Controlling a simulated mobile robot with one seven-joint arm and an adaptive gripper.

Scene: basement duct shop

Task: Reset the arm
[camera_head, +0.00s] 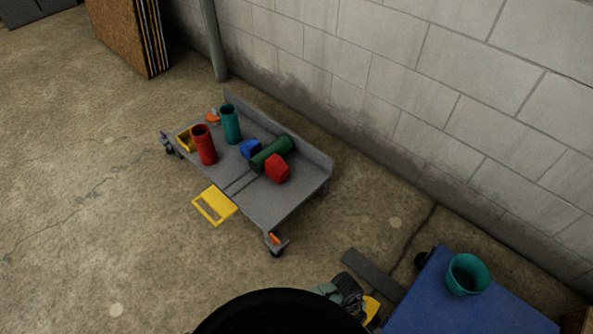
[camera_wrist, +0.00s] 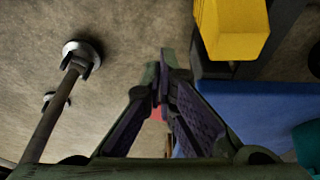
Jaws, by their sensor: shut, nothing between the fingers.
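My gripper (camera_wrist: 160,65) is in the middle of the wrist view. Its two fingers come together at the tips, and it is shut and empty. A patch of red shows behind the fingers, too covered to name. In the head view, part of my arm shows at the bottom, partly hidden by a large black round shape, left of a blue-topped surface (camera_head: 440,303). The exact fingertips are hard to make out there.
A grey cart (camera_head: 285,207) by the block wall holds a red cylinder (camera_head: 204,145), a teal cylinder (camera_head: 230,125) and other pieces. A teal cup (camera_head: 467,275) stands on the blue surface. A yellow block (camera_wrist: 232,28) is near my gripper.

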